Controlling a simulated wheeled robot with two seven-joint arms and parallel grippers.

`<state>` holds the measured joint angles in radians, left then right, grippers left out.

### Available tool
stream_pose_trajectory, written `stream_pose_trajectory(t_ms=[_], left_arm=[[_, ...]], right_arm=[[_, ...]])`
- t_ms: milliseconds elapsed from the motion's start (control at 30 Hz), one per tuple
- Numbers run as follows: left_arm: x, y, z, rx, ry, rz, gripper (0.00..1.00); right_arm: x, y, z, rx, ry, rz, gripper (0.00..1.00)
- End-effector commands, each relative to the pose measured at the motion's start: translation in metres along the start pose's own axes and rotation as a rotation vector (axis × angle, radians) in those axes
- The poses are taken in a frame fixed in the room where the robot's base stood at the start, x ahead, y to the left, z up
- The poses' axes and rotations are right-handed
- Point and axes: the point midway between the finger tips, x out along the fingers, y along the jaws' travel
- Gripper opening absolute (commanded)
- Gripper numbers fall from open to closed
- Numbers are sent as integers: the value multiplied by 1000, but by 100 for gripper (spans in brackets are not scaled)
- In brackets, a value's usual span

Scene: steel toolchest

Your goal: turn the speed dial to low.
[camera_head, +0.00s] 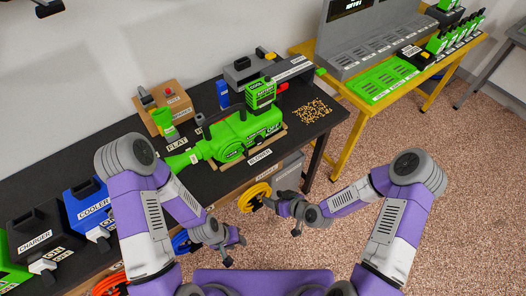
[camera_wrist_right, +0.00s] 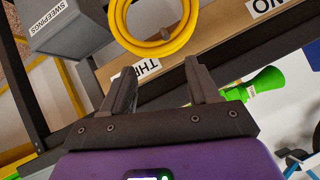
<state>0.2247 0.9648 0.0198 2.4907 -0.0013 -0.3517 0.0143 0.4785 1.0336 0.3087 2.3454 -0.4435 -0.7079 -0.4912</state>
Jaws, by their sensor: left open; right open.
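The green blower (camera_head: 240,133) lies on the black bench top with its nozzle toward the left, above a BLOWER label. My left gripper (camera_head: 236,252) is open and empty, low in front of the bench. My right gripper (camera_head: 270,201) is open and empty, below the bench edge near a yellow coil (camera_head: 254,197). In the right wrist view the right gripper (camera_wrist_right: 160,68) has its fingers apart with nothing between them.
Blue COOLER (camera_head: 85,205) and black CHARGER (camera_head: 37,230) cases are at left. A grey SWEEPINGS bin (camera_wrist_right: 70,28) is near the coil. A yellow-framed bench (camera_head: 345,145) stands right; open floor lies between.

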Motion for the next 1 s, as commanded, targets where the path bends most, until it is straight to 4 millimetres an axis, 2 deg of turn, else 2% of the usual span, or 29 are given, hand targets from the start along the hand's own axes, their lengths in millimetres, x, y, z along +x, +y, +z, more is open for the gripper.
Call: stream_pose_trajectory(t_ms=[33, 133, 200, 300, 467, 800, 1000], left_arm=[[16, -6, -1, 0, 0, 0, 40], [27, -10, -1, 0, 0, 0, 40], [32, -12, -2, 0, 0, 0, 40], [36, -14, -2, 0, 1, 0, 40], [37, -14, -2, 0, 1, 0, 40], [41, -15, -2, 0, 1, 0, 40], [42, -16, -2, 0, 1, 0, 40]], right_arm=[[13, 10, -22, -119, 143, 0, 60], [13, 18, -72, -336, 384, 34, 60], [7, 23, -98, -445, 509, 71, 60], [-1, 27, -121, -541, 620, 117, 60], [2, 26, -139, -589, 673, 140, 60], [42, 23, -170, -586, 667, 138, 60], [52, 22, -177, -584, 665, 137, 60]])
